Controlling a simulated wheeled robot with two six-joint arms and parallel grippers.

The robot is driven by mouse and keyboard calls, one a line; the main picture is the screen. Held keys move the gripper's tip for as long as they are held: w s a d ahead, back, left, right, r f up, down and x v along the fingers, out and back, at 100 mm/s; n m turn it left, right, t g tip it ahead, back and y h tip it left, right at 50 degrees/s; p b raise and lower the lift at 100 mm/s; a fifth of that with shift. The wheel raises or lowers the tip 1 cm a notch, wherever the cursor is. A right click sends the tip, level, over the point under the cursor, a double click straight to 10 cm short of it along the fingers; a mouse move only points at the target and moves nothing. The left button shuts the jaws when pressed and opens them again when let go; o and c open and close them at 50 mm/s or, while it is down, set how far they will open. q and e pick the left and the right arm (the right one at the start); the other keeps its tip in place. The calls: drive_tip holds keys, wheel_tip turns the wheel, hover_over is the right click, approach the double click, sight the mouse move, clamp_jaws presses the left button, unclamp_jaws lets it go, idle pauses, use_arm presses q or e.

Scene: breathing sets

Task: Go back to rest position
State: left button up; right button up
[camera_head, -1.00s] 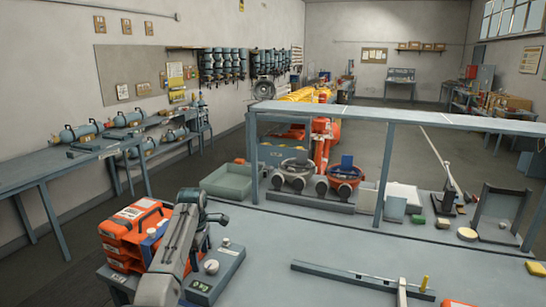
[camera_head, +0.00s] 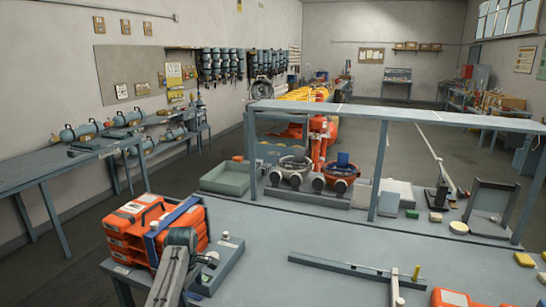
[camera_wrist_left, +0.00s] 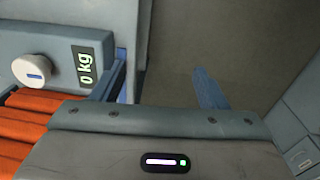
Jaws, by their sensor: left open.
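My left arm (camera_head: 172,272) comes in at the bottom left of the head view, beside the stacked orange cases. My right gripper is in neither view.
A metal rail (camera_head: 335,265) lies on the bench (camera_head: 290,235). A grey frame (camera_head: 385,116) spans the back, behind which stand two bowls (camera_head: 338,172). The bench middle is clear.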

use_arm(q)
drive_tip(key=s+a+f+m, duration=0.1)
drive_tip(key=s+f+m, duration=0.1)
drive_tip(key=s+f, duration=0.35)
drive_tip(key=s+a+f+m+t, duration=0.1)
drive_tip(key=s+f+m, duration=0.15)
drive_tip(key=s, duration=0.65)
drive_tip(key=s+a+f+m, duration=0.1)
drive_tip(key=s+f+m, duration=0.2)
drive_tip(key=s, duration=0.5)
drive_tip(key=s+r+m+t, duration=0.1)
drive_tip(key=s+r+m, duration=0.25)
drive_tip(key=s, duration=0.85)
drive_tip(key=s+r+m+t, duration=0.1)
drive_tip(key=s+r+m, duration=0.3)
drive_tip(key=s, duration=0.8)
wheel_tip(320, 180, down, 37)
drive_tip(key=a+g+b, duration=0.1)
drive_tip(key=a+b, duration=0.1)
drive_tip(key=b, duration=0.3)
drive_tip(key=s+a+f+g+b, duration=0.1)
drive_tip(key=s+f+b, duration=0.3)
drive_tip(key=s+f, duration=1.4)
wheel_tip(320, 180, down, 4)
drive_tip(key=shift+s+a+r+y, duration=0.1)
drive_tip(key=shift+s+a+y, duration=0.1)
drive_tip(key=shift+s+y, duration=0.15)
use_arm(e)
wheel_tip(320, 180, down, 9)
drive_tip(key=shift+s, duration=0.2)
